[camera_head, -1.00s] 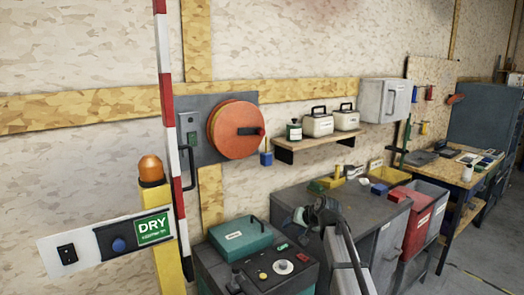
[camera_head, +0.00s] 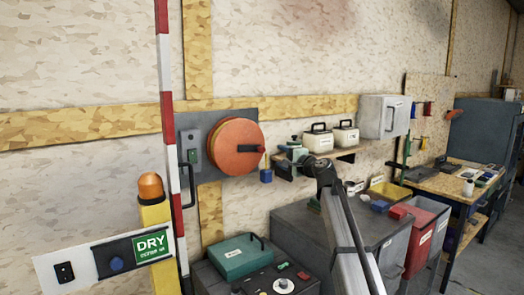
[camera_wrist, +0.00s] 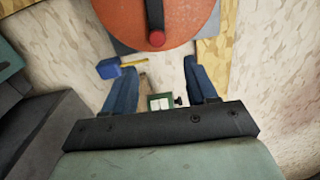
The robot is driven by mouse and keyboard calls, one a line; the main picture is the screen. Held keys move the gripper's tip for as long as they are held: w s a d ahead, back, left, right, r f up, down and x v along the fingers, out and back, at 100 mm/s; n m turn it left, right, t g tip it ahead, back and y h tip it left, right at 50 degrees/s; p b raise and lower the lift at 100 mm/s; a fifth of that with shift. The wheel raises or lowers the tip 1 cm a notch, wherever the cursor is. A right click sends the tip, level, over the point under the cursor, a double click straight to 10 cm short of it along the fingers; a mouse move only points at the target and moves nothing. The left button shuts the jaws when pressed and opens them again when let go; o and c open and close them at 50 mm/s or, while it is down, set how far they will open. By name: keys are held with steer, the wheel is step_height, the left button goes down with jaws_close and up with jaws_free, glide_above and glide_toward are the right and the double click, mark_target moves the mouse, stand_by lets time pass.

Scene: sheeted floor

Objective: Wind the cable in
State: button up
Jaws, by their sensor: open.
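The cable reel is an orange disc (camera_head: 232,140) on a grey wall plate (camera_head: 190,122). A dark crank handle (camera_head: 248,148) crosses its face and ends at the right rim. In the wrist view the disc (camera_wrist: 185,20) fills the top, with the crank (camera_wrist: 154,14) ending in a red knob (camera_wrist: 157,39). A blue block (camera_head: 266,175) hangs below right of the reel; it also shows in the wrist view (camera_wrist: 108,68). My gripper (camera_head: 281,160) is just right of the reel, apart from the crank. Its blue fingers (camera_wrist: 159,68) are spread and empty. No loose cable is clearly visible.
A red-white pole (camera_head: 170,130) is left of the reel. A teal case (camera_head: 238,258) and grey cabinet (camera_head: 300,222) stand below.

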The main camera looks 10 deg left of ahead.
mark_target(263, 149)
steer(key=shift+w+a+m, duration=0.1)
steer(key=shift+m, duration=0.2)
steer(key=x, duration=1.3)
steer(key=shift+w+a, duration=0.2)
steer(key=shift+f, duration=0.1)
jaws_close()
